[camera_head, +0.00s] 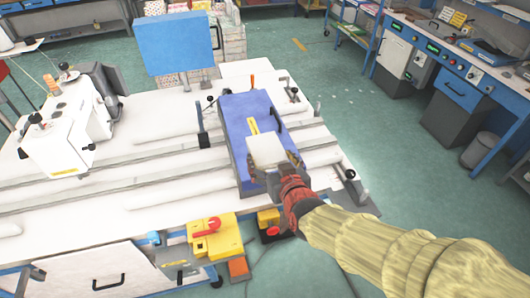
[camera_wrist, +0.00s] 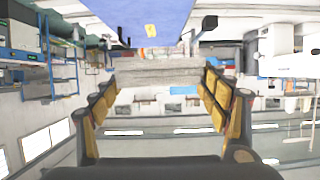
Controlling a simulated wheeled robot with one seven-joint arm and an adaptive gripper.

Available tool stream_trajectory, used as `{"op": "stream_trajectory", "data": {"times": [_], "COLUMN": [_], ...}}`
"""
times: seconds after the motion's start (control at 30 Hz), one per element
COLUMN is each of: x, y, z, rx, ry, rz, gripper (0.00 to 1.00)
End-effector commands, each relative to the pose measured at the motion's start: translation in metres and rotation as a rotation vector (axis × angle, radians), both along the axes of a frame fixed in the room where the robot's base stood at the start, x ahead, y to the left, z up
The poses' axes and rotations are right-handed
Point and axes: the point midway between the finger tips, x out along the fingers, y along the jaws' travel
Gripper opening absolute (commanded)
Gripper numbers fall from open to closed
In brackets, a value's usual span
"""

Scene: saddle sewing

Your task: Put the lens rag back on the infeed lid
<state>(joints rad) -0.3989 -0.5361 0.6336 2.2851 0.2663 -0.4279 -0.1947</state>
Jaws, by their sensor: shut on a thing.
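The lens rag, a pale grey-white flat block-like piece (camera_head: 266,150), is between the fingers of my gripper (camera_head: 274,168). In the wrist view the rag (camera_wrist: 158,70) spans the gap between the two yellow-padded fingers of my gripper (camera_wrist: 160,88), which are shut on its sides. The infeed lid appears to be the long blue cover (camera_head: 238,113) on the white table. The rag overlaps its near end in the head view. In the wrist view the blue surface (camera_wrist: 125,14) shows beyond the rag with a visible gap. The lid part behind the rag is hidden.
A dark handle (camera_head: 276,120) stands at the lid's right side, with a yellow label beside it. A white sewing machine (camera_head: 62,135) is at left and a blue panel (camera_head: 175,42) behind. Yellow units (camera_head: 213,238) sit at the table's front edge.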

Motion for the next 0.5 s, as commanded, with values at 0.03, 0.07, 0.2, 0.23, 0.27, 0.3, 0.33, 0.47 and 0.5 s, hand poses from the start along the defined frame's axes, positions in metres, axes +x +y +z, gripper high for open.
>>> {"op": "stream_trajectory", "data": {"times": [0.03,0.07,0.2,0.23,0.27,0.3,0.33,0.47,0.5], "x": [0.011,0.018,0.05,0.056,0.063,0.071,0.077,0.095,0.101], "y": [0.0,0.001,0.003,0.004,0.004,0.005,0.005,0.007,0.008], "z": [-0.01,-0.013,-0.027,-0.03,-0.032,-0.037,-0.039,-0.065,-0.07], "rx": [-0.002,-0.002,-0.002,-0.002,-0.001,-0.002,-0.002,-0.002,-0.003], "ry": [0.003,0.004,0.003,0.003,0.003,0.004,0.004,0.005,0.004], "rz": [-0.002,-0.003,-0.002,-0.002,-0.002,-0.002,-0.002,-0.001,-0.001], "gripper": [0.46,0.46,0.46,0.46,0.46,0.46,0.46,0.46,0.46]}}
